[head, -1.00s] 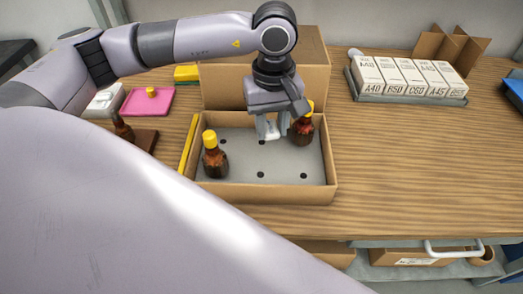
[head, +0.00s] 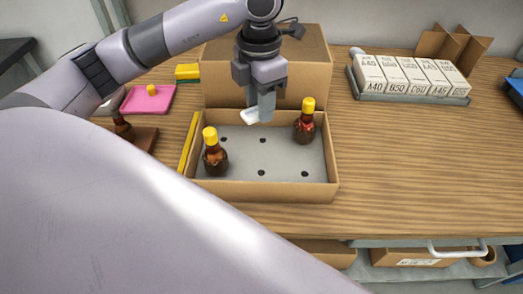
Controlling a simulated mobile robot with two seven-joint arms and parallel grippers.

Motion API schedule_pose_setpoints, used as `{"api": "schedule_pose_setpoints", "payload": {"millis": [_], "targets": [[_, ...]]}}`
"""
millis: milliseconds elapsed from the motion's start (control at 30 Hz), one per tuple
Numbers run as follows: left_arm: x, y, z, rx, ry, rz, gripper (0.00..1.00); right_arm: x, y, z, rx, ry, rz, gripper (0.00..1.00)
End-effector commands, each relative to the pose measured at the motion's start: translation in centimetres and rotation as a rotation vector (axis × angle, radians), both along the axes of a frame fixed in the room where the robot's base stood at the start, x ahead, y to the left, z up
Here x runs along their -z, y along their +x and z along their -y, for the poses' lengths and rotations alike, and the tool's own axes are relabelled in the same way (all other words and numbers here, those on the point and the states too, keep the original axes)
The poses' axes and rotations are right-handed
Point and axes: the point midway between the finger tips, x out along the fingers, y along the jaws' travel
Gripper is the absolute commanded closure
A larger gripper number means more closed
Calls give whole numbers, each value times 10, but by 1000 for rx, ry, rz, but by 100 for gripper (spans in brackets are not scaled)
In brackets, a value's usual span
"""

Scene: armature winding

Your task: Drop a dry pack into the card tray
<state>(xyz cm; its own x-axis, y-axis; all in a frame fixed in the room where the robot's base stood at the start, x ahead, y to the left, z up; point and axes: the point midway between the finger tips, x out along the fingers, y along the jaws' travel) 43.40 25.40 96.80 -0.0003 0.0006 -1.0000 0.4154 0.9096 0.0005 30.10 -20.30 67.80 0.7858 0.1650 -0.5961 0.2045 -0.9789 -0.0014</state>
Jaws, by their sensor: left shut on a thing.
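The card tray (head: 265,191) is an open cardboard box with a grey, holed floor, in the middle of the table in the head view. One brown bottle with a yellow cap (head: 215,158) stands at its left, and another bottle (head: 305,125) stands at its back right. My left gripper (head: 260,112) is above the back part of the tray, shut on a small white dry pack (head: 249,116). The pack sticks out to the left of the fingers, apart from both bottles. My right gripper is not in view.
A taller cardboard box (head: 300,65) stands right behind the tray. White labelled boxes (head: 410,75) sit in a grey holder at the back right. A pink mat (head: 140,103) and another bottle (head: 123,128) are at the left. The table right of the tray is clear.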

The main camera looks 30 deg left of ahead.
Motion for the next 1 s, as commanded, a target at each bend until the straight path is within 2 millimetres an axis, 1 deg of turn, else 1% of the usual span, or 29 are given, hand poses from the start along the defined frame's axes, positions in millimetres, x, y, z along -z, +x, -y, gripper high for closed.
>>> {"api": "schedule_pose_setpoints", "payload": {"millis": [100,267,367,567,733,833,1000], "targets": [[-1,0,-2,-70,-1,0,93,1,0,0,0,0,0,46],[5,0,-2,-93,0,0,93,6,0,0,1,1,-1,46],[14,0,-2,-92,0,0,93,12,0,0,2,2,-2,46],[38,0,-2,-89,0,-1,93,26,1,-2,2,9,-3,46],[55,0,-2,-89,-1,0,93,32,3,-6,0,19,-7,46],[59,0,-2,-88,0,0,93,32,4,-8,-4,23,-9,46],[59,0,-2,-88,0,1,93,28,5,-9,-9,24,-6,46]]}}
